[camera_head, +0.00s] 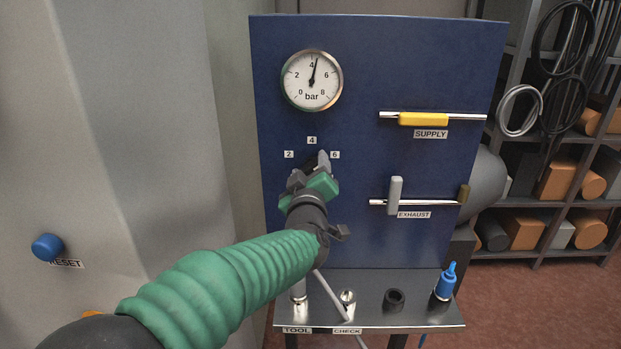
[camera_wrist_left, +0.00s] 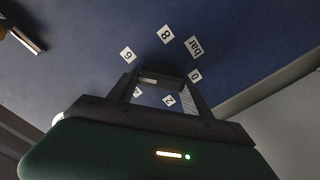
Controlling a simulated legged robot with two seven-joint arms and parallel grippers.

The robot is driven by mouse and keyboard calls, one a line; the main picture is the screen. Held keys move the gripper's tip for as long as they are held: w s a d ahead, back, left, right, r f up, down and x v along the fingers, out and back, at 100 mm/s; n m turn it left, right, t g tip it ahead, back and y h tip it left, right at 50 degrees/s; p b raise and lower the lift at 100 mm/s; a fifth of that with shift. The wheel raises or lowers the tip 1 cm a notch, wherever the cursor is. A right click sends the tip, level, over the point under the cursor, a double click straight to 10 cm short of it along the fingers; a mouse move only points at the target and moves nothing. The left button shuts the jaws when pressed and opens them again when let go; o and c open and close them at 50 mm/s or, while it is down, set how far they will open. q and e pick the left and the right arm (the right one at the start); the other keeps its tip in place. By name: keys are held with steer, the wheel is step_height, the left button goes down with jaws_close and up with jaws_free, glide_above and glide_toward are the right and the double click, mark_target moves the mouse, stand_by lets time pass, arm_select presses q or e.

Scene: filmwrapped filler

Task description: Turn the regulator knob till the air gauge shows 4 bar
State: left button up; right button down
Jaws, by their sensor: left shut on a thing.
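The round white air gauge (camera_head: 311,80) is at the upper left of the blue panel. Its needle points just to the right of the 4 mark. Below it, scale labels 2, 4 and 6 surround the regulator knob, which is mostly hidden behind my left gripper (camera_head: 318,165). My left gripper is shut on the knob, close against the panel. In the left wrist view, the knob (camera_wrist_left: 162,80) shows as a dark bar between the two fingers (camera_wrist_left: 161,88). My right gripper is in neither view.
A yellow SUPPLY handle (camera_head: 423,119) and a grey EXHAUST lever (camera_head: 395,195) are on the panel's right. A metal shelf (camera_head: 370,314) below holds sockets and a blue-topped fitting (camera_head: 446,282). A blue RESET button (camera_head: 47,247) is on the left wall.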

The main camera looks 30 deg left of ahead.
arm_select(q)
steer(key=shift+f+n+b, duration=0.15)
steer(key=shift+n+b, duration=0.8)
steer(key=shift+n, duration=0.45)
steer(key=o, duration=1.4)
steer(key=shift+w+a, duration=0.1)
steer(key=shift+c, duration=0.2)
